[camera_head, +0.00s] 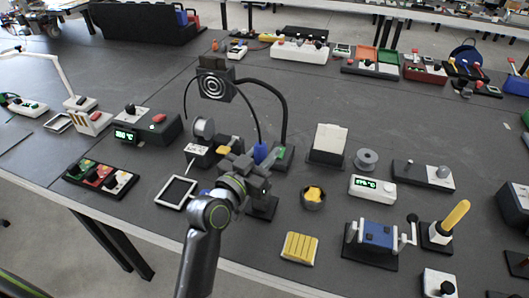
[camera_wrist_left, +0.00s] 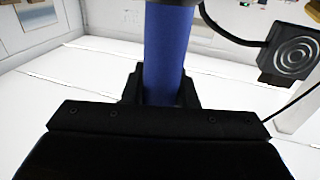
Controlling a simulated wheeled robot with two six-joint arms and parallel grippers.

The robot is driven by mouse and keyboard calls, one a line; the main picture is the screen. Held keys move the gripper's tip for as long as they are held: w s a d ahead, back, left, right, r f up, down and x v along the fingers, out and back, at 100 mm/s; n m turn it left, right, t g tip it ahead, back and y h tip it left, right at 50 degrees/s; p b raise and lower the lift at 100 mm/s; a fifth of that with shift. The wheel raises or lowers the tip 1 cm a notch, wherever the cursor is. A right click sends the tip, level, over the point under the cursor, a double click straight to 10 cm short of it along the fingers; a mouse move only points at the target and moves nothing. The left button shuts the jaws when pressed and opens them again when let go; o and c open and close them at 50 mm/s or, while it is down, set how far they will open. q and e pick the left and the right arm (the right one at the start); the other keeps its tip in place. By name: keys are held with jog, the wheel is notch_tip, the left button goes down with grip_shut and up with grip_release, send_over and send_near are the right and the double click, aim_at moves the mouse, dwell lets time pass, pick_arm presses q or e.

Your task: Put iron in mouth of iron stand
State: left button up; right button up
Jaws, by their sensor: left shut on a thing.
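My left gripper (camera_head: 257,166) is shut on the blue handle of the iron (camera_head: 261,152), near the middle of the bench. In the left wrist view the blue handle (camera_wrist_left: 167,50) stands upright between the dark fingers (camera_wrist_left: 160,88). The iron's tip is hidden in both views. A dark piece with a yellow pad (camera_head: 223,149), perhaps the iron stand, is just left of my gripper and partly hidden by it. Its mouth cannot be made out. My right gripper is not in view.
A black curved arm with a square fan head (camera_head: 215,86) rises behind my gripper. A control box with a green display (camera_head: 148,129) is to the left. A cup of yellow wool (camera_head: 313,196) and a blue vise-like device (camera_head: 378,236) are to the right. A white-framed tray (camera_head: 177,192) lies front left.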

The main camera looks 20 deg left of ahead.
pick_arm(q)
jog(key=shift+f+b, duration=0.65)
jog(key=shift+f, duration=0.15)
jog(key=o, duration=1)
jog(key=shift+s, duration=0.1)
jog(key=shift+s+a+f, duration=0.1)
jog(key=shift+s+a, duration=0.05)
jog(key=shift+s, duration=0.2)
jog(key=shift+v, duration=8.25)
